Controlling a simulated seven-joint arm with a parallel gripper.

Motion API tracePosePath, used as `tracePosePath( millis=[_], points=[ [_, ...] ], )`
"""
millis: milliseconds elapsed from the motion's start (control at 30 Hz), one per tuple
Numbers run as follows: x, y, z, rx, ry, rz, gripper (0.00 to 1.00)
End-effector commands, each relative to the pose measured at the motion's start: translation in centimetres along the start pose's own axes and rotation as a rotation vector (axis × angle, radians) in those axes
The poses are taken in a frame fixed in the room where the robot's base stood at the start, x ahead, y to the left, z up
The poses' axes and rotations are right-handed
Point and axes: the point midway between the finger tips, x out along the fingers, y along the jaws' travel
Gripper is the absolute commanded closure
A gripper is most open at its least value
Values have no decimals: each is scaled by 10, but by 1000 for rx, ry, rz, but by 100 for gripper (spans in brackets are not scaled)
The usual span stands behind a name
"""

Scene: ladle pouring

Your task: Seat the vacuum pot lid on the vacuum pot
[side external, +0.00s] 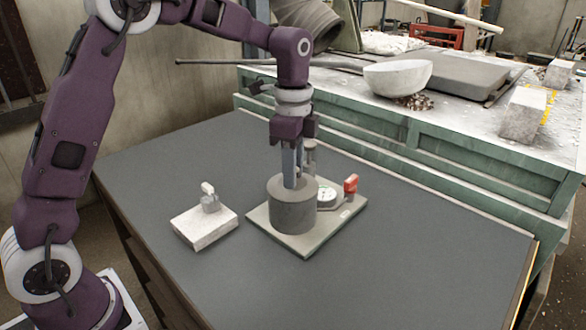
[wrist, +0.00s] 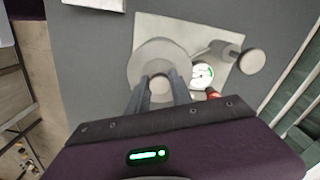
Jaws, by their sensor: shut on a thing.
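The vacuum pot (side external: 293,212) is a dark grey cylinder standing upright on a pale square base plate (side external: 262,234). My gripper (side external: 293,184) points straight down at the top of the pot. In the wrist view my gripper (wrist: 160,84) is shut on the round knob of the vacuum pot lid (wrist: 150,58), a light grey disc. The lid lies over the pot's mouth and hides most of the pot from above. I cannot tell whether the lid rests fully on the rim or sits slightly above it.
Beside the pot on the plate are a round dial gauge (side external: 326,194), a red handle (side external: 351,184) and a grey post (wrist: 250,62) with a round cap. A pale block (side external: 203,231) with a small upright fitting stands left. The table's front right is clear.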

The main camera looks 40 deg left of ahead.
Motion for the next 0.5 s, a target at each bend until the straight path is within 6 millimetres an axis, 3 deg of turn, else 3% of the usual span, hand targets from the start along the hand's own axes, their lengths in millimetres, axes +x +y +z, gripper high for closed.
tracePosePath(
  millis=[333, 367, 500],
  points=[
    [1, 0, 0, 0, 0, -1, 100],
    [1, 0, 0, 0, 0, -1, 72],
    [1, 0, 0, 0, 0, -1, 48]
  ],
)
